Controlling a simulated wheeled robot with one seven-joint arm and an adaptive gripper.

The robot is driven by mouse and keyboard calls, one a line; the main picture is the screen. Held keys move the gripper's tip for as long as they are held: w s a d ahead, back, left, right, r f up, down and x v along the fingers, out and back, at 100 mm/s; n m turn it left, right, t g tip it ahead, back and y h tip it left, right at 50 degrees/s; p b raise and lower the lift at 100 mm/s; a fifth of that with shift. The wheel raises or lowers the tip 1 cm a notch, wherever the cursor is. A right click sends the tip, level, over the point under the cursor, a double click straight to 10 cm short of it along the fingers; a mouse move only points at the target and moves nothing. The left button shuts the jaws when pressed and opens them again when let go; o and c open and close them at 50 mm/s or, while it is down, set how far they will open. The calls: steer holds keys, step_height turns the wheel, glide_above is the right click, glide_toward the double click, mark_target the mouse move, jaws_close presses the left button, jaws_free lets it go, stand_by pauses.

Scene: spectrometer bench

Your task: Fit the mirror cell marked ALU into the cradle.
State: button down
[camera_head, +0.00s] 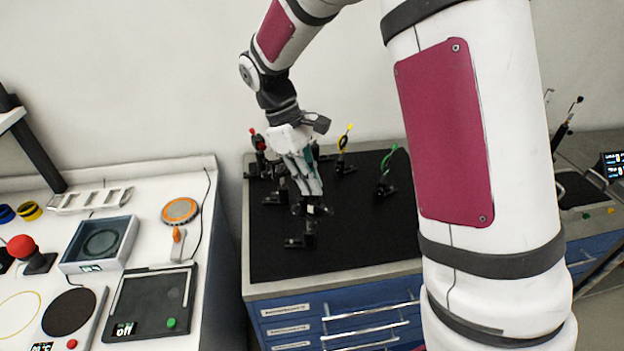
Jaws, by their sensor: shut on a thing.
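My gripper (309,192) reaches down over the black breadboard (345,245) on the blue-drawered bench. Its fingers are shut on a small dark piece with a pale spot, which looks like the mirror cell (314,209). No ALU marking is readable at this size. Right below the fingertips stands a black post mount (302,240) with a flat foot, which may be the cradle. The held piece is at or just above its top; I cannot tell whether they touch or whether the cell is seated. The fingers partly hide this spot.
The breadboard's front is clear. A white bench (140,280) with instruments is at left.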

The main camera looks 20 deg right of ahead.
steer(key=shift+f, duration=0.4)
steer(key=shift+f, duration=0.35)
steer(key=shift+f, duration=0.2)
steer(key=shift+r, duration=0.1)
steer(key=shift+r, duration=0.85)
